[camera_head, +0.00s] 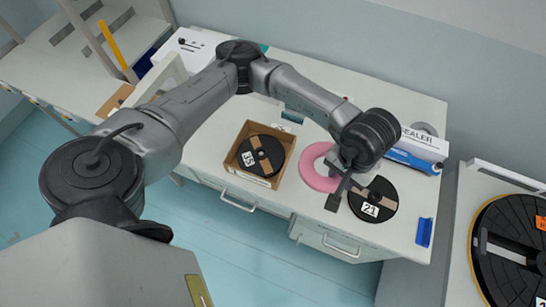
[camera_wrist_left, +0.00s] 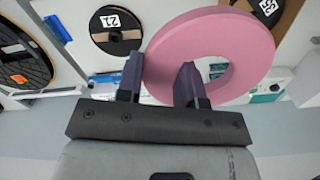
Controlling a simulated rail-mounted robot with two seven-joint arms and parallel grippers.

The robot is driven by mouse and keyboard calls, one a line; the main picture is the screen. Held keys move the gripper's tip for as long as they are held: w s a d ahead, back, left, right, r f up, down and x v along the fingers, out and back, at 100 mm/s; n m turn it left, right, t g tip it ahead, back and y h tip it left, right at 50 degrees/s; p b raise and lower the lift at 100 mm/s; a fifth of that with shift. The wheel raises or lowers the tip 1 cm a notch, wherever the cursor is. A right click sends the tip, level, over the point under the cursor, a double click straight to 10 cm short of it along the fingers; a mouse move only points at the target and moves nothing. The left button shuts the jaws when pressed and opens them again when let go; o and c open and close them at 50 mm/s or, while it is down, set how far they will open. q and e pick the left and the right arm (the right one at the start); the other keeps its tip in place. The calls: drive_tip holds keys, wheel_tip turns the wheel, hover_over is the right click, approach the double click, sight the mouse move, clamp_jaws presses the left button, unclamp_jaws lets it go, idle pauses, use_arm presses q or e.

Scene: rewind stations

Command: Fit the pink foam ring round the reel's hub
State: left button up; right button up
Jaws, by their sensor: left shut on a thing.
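The pink foam ring (camera_head: 311,178) shows beside and left of a black reel marked 21 (camera_head: 384,188). My left gripper (camera_head: 338,193) is shut on the ring's band. In the left wrist view the ring (camera_wrist_left: 215,40) is large and close, with one finger outside its rim and the other in its hole. The reel marked 21 (camera_wrist_left: 115,38) shows behind, apart from the ring there. A second black reel marked 33 (camera_head: 265,148) lies in an open cardboard box (camera_head: 237,171). The ring's height over the bench is unclear. My wrist hides part of the ring in the head view. My right gripper is out of view.
The white bench (camera_head: 215,130) has drawers in front. A sealer box (camera_head: 424,144) and a blue-and-white item (camera_head: 410,161) lie at the back right. A small blue item (camera_head: 424,232) sits at the right edge. A large black reel (camera_head: 500,250) stands on a separate surface, right.

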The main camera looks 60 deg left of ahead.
sight(312, 191)
use_arm(q)
drive_tip(key=d+f+n+b, duration=0.1)
drive_tip(key=d+f+b, duration=0.1)
drive_tip(key=f+b, duration=0.6)
drive_tip(key=d+f+n+b, duration=0.1)
drive_tip(key=f+n+b, duration=0.1)
drive_tip(key=f+b, duration=0.6)
wheel_tip(312, 191, down, 5)
drive_tip(key=shift+w+d+f+n, duration=0.2)
drive_tip(key=shift+w+d+n, duration=0.1)
drive_tip(key=shift+w+d, duration=0.1)
drive_tip(key=a+f, duration=0.2)
drive_tip(key=a, duration=0.1)
drive_tip(key=w+a+f+b, duration=0.1)
drive_tip(key=a+f, duration=0.1)
drive_tip(key=a, duration=0.2)
drive_tip(key=a+f, duration=0.3)
drive_tip(key=a, duration=0.1)
drive_tip(key=shift+w+a+b, duration=0.2)
drive_tip(key=shift+w+b, duration=0.2)
drive_tip(key=shift+f+b, duration=0.35)
drive_tip(key=shift+f, duration=1.7)
drive_tip(key=shift+f, duration=0.1)
drive_tip(key=o, duration=0.9)
